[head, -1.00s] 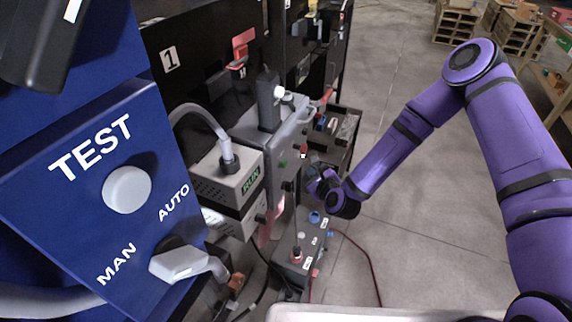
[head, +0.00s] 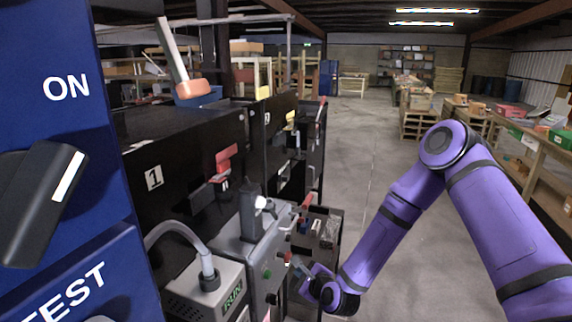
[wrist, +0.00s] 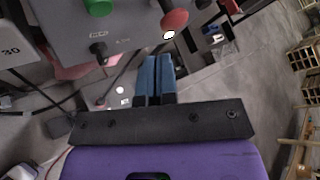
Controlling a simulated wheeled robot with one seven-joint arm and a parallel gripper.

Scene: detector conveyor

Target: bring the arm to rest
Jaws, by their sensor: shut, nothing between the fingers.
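My purple arm reaches in from the right in the head view, bent at its elbow. My gripper (head: 299,268) is at its lower end, close to the right side of the grey control box (head: 238,248). In the wrist view my gripper (wrist: 156,62) shows two blue fingers lying together with nothing between them. Just beyond the fingertips are a red knob (wrist: 175,18), a green knob (wrist: 98,6) and a black switch (wrist: 98,50) on the grey box's face. The fingers look apart from these, though the exact gap is hard to tell.
A blue panel (head: 60,190) with a black rotary switch (head: 40,200) fills the left. Black cabinets (head: 185,160) line the conveyor side, and an open dark tray (head: 328,222) stands behind my gripper. The grey floor (head: 350,150) is clear beyond; benches stand at far right.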

